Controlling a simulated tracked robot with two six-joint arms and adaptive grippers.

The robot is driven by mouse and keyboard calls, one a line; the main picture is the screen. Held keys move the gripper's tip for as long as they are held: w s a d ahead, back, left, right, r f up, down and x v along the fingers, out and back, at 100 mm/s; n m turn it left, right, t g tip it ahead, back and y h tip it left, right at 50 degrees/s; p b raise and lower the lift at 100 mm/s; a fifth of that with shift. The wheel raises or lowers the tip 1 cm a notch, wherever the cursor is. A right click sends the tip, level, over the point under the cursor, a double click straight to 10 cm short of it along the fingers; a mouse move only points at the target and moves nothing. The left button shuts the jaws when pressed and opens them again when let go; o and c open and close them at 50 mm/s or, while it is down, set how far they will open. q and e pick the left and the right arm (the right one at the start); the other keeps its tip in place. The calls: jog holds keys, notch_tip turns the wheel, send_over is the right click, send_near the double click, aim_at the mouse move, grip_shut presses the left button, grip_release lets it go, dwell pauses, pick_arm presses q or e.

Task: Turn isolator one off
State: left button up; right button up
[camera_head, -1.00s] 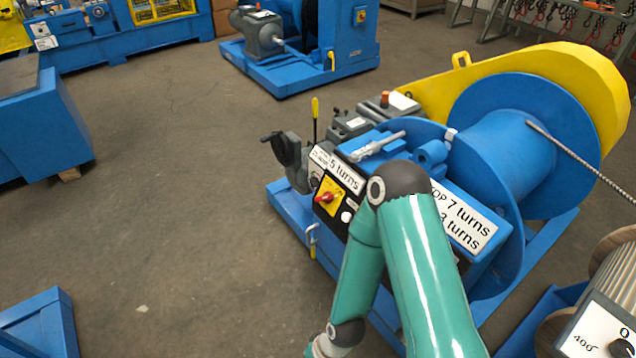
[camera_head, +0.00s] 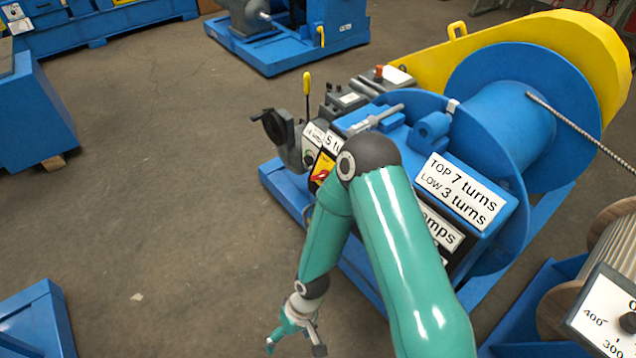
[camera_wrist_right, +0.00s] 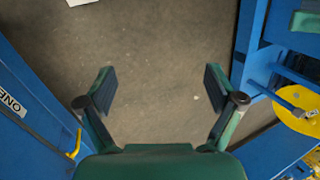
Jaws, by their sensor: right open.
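My right gripper (camera_head: 294,342) is open and empty at the bottom of the head view, left of the teal arm and above the floor. In the right wrist view its open fingers (camera_wrist_right: 160,88) have only floor between them. A red and yellow rotary switch (camera_head: 322,170) on the winch panel shows in the head view, partly hidden by my right arm; I cannot read its number or setting. In the wrist view, a blue panel at the left carries a label reading ONE (camera_wrist_right: 10,104), with a yellow-ended lever (camera_wrist_right: 75,146) near it. My left gripper is not in view.
The blue winch (camera_head: 530,135) with its yellow guard (camera_head: 560,35) stands right of centre. A grey control box with a dial (camera_head: 612,315) is at the lower right. A yellow disc (camera_wrist_right: 300,112) is at the right in the wrist view.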

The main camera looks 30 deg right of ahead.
jog(key=w+d+f+n+g+h+b, duration=0.1)
jog(key=w+d+f+n+h+b, duration=0.15)
jog(key=w+f+b, duration=0.3)
jog(key=m+t+h+b, duration=0.5)
jog(key=m+h+b, duration=0.45)
jog(key=h, duration=0.65)
send_near(317, 177)
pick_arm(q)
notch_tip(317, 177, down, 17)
pick_arm(e)
jog(key=shift+n, duration=0.4)
jog(key=x, duration=1)
jog(key=shift+d, duration=0.3)
jog(key=shift+f, duration=0.1)
jog(key=c, duration=1.1)
